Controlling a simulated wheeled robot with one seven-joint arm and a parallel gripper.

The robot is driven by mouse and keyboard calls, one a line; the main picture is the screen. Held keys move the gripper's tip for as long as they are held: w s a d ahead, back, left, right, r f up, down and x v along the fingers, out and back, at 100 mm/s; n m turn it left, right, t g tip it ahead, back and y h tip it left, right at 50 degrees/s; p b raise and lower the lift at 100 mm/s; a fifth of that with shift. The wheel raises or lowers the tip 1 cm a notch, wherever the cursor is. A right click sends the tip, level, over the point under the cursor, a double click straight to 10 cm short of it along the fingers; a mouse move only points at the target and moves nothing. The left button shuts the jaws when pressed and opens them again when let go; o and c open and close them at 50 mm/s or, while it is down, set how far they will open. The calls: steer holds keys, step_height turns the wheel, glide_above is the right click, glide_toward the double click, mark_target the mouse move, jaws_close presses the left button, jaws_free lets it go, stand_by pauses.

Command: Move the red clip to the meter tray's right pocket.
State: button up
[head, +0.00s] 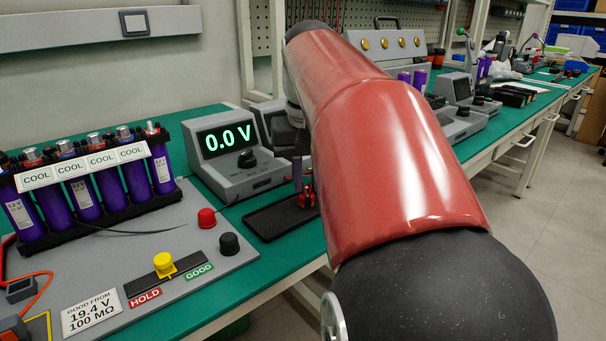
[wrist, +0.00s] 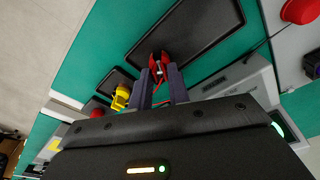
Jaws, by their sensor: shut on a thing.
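My gripper (wrist: 159,82) points down and is shut on the red clip (wrist: 158,64), whose red jaws stick out past the fingertips. In the head view the red clip (head: 307,200) shows just left of my red arm, at the back right of the visible part of the black meter tray (head: 268,223). In the wrist view the clip overlaps the edge of the tray (wrist: 200,34). I cannot tell whether it touches the tray. The tray's right end is hidden by my arm in the head view, and its pocket divisions are not clear.
The meter (head: 235,150) reads 0.0 V behind the tray. To the left, a grey board holds a red post (head: 206,218), a black post (head: 229,245), a yellow knob (head: 163,264) and purple cells (head: 85,200). A yellow item (wrist: 120,97) lies left of my gripper in the wrist view.

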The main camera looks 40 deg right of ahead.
steer(key=shift+f, duration=0.15)
steer(key=o, duration=0.9)
step_height(320, 180, up, 6)
steer(key=p, duration=0.6)
steer(key=shift+s, duration=0.1)
